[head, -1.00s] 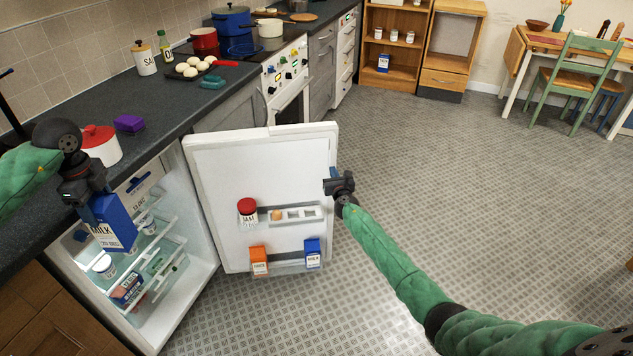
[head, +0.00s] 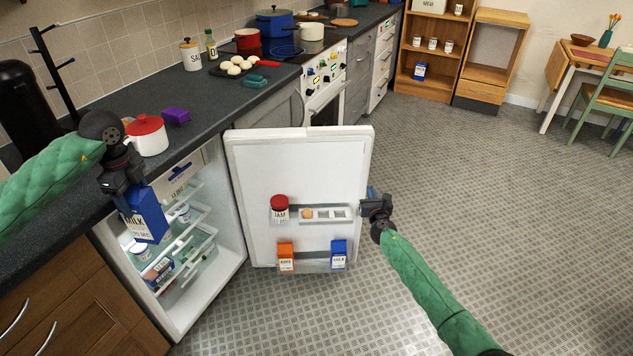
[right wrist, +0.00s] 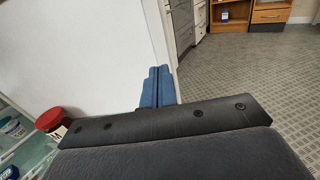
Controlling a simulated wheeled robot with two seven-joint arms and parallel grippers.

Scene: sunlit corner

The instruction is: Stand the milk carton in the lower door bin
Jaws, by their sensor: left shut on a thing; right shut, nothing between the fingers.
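The blue and white milk carton (head: 147,217) hangs from my left gripper (head: 128,195), which is shut on its top. It is held roughly upright, slightly tilted, in front of the open fridge. The lower door bin (head: 312,267) is at the bottom of the open fridge door (head: 298,165). It holds an orange carton (head: 286,257) at its left and a blue carton (head: 339,255) at its right, with a gap between them. My right gripper (head: 371,195) is shut and empty at the door's free edge; its blue fingers (right wrist: 158,88) show against that edge in the right wrist view.
The upper door bin holds a red-lidded jar (head: 280,208) and an egg rack (head: 325,214). Fridge shelves (head: 200,240) hold tubs and packages. The counter (head: 205,110) with a red-lidded pot (head: 147,136) borders the left arm. Floor right of the door is clear.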

